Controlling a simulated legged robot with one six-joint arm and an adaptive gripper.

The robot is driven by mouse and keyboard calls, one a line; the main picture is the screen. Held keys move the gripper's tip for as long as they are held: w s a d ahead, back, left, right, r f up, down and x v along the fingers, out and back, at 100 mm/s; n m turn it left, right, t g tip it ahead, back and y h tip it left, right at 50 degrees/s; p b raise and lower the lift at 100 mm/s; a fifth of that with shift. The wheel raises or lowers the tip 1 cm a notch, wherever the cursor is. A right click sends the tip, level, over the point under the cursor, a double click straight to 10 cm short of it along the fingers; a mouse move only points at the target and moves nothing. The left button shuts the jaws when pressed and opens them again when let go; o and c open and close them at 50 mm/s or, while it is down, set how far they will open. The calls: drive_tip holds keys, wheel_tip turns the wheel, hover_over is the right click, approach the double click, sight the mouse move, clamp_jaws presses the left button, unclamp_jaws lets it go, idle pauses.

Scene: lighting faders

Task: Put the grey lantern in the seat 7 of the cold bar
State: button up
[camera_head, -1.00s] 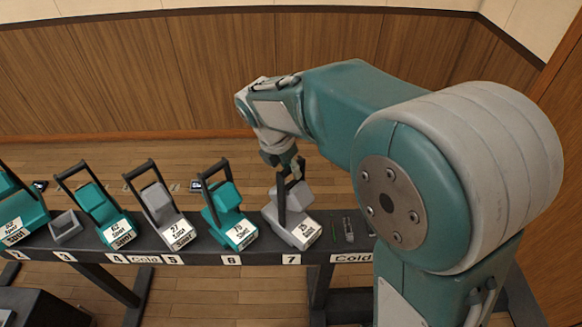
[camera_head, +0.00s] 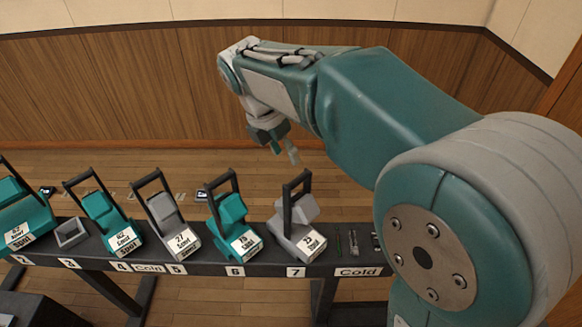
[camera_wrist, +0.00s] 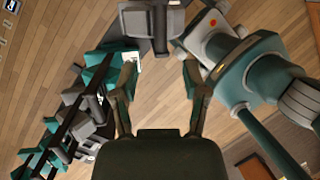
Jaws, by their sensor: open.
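A grey lantern (camera_head: 293,238) with a black handle and a white label stands on the cold bar (camera_head: 325,271), just behind the number 7. A second grey lantern (camera_head: 178,241) stands near the number 5. My gripper (camera_head: 284,151) is open and empty, above and behind the lantern at 7, clear of its handle. In the wrist view my gripper (camera_wrist: 160,76) shows both fingers spread with only floor between them. A grey lantern (camera_wrist: 152,22) shows beyond the fingertips, cut off by the top edge.
Teal lanterns stand on the bar near 6 (camera_head: 236,240), near 4 (camera_head: 111,232) and at the far left (camera_head: 22,222). A small empty grey holder (camera_head: 71,234) sits near 3. Small items (camera_head: 353,243) lie right of 7.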

drive_tip(key=shift+v, duration=1.2)
drive_tip(key=s+d+f+m+t+y, duration=0.1)
drive_tip(key=s+d+m+t, duration=0.1)
drive_tip(key=s+d+m, duration=0.6)
drive_tip(key=s+d+f+m+t+y, duration=0.2)
drive_tip(key=s+d+m, duration=0.6)
drive_tip(key=m, duration=1)
drive_tip(key=shift+s+m+t, duration=0.4)
drive_tip(key=shift+s, duration=0.7)
